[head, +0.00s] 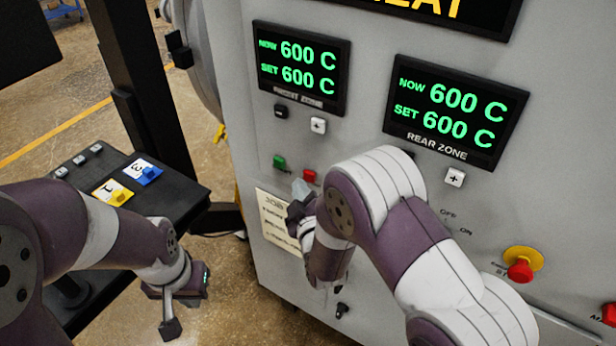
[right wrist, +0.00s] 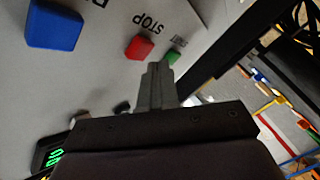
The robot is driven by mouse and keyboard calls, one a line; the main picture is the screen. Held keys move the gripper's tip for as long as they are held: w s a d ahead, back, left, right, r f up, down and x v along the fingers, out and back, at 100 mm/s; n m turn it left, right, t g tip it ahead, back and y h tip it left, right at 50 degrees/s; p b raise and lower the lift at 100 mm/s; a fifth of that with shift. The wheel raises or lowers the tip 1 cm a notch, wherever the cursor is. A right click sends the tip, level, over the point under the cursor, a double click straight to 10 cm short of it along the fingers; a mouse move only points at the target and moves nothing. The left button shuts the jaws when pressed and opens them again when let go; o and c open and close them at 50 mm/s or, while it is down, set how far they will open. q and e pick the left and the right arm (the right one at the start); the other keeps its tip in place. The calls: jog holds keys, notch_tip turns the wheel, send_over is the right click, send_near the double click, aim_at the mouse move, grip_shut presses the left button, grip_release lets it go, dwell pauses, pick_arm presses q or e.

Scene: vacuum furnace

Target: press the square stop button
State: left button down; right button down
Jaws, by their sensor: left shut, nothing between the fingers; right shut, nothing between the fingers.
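The red square stop button (head: 309,175) is on the grey furnace panel, below the front zone display. In the right wrist view the red button (right wrist: 139,46) has the word STOP beside it. A green button (head: 279,161) is left of it in the head view; it also shows in the right wrist view (right wrist: 172,57). My right gripper (head: 300,188) is shut and empty, its tips just below the red button in the picture. In the right wrist view its fingers (right wrist: 156,72) appear apart from the button. My left gripper (head: 170,327) is shut and empty, low at the left, away from the panel.
A blue button (right wrist: 54,26) shows in the right wrist view. A red emergency knob on a yellow base (head: 521,262) is at the panel's lower right. A paper label (head: 277,222) is below the buttons. A dark table (head: 165,197) with blue and yellow items stands left.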

dwell(0.4)
jog(key=shift+w+d, duration=0.25)
jog(key=shift+w, duration=0.1)
jog(key=shift+w+d+b, duration=0.25)
jog(key=shift+w+b, duration=0.05)
jog(key=shift+w, duration=0.05)
dwell(0.7)
jog(key=shift+s+a, duration=0.5)
jog(key=shift+s, duration=0.25)
jog(key=s+a, duration=0.1)
jog(key=s, duration=0.1)
jog(key=s+a, duration=0.2)
dwell(0.5)
dwell(0.6)
